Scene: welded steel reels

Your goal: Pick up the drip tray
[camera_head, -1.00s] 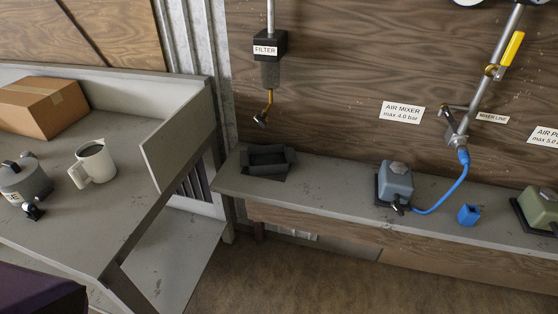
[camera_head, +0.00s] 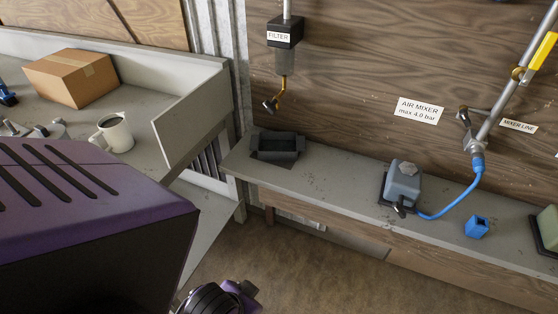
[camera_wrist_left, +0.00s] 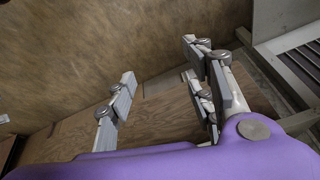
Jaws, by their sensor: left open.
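The drip tray (camera_head: 275,156) is a small dark grey open box. It sits on the grey shelf, below the filter (camera_head: 285,45) and its brass drain outlet, in the head view. My left gripper (camera_wrist_left: 163,82) is open and empty in the left wrist view, with floor and a wooden panel behind its fingers. The tray does not show in that view. In the head view my purple arm parts fill the lower left, and the left fingers do not show. My right gripper is in neither view.
The shelf (camera_head: 335,181) is clear between the tray and the blue-grey air mixer unit (camera_head: 403,182).

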